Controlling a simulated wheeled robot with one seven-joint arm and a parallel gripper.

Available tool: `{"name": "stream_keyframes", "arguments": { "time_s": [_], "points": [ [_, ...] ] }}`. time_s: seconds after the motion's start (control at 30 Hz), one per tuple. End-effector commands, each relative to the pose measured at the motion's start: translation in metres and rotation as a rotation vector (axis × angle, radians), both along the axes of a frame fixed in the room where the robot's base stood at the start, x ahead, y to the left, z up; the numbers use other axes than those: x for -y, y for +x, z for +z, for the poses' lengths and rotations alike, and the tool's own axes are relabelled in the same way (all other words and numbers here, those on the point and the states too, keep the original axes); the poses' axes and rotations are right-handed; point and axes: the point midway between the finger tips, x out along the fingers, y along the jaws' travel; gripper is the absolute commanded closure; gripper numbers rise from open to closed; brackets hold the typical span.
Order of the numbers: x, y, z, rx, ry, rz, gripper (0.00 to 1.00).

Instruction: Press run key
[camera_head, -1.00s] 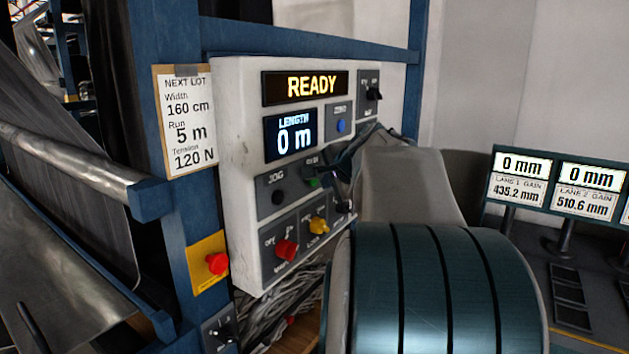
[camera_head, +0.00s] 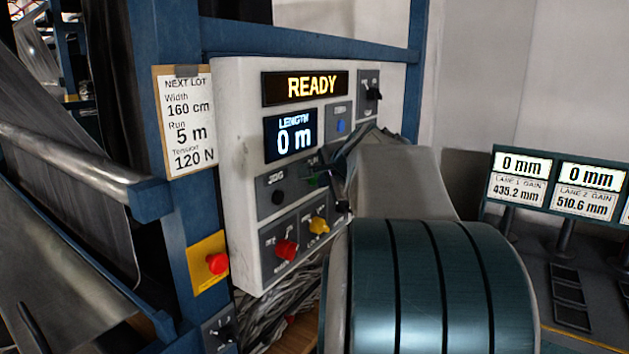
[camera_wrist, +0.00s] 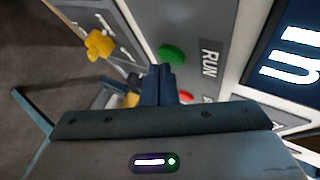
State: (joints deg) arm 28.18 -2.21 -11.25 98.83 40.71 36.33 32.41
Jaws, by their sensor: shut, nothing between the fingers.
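The green run key (camera_wrist: 172,54) sits on a grey plate beside the RUN label (camera_wrist: 209,57) in the wrist view. In the head view the key (camera_head: 318,180) shows as a small green patch, partly covered by my gripper (camera_head: 330,168). My gripper also shows in the wrist view (camera_wrist: 163,72), its dark fingers together and empty. There the fingertips appear just below the key in the picture; whether they touch the panel I cannot tell. The display above reads READY (camera_head: 305,87).
The white control panel (camera_head: 235,180) also carries a black jog button (camera_head: 278,198), a blue button (camera_head: 341,126), a red knob (camera_head: 286,249) and a yellow knob (camera_head: 319,226). A red button on a yellow plate (camera_head: 217,263) is at the lower left. The length display (camera_head: 293,138) reads 0 m.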

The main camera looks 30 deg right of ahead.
Motion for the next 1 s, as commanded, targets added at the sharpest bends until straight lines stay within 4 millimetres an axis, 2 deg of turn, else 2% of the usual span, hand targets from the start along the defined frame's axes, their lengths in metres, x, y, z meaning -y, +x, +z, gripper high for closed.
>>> {"name": "stream_keyframes", "arguments": {
  "time_s": [1.0],
  "points": [
    [-0.0042, 0.0084, -0.0001, 0.0, 0.0, 0.002, 1.0]
  ]
}}
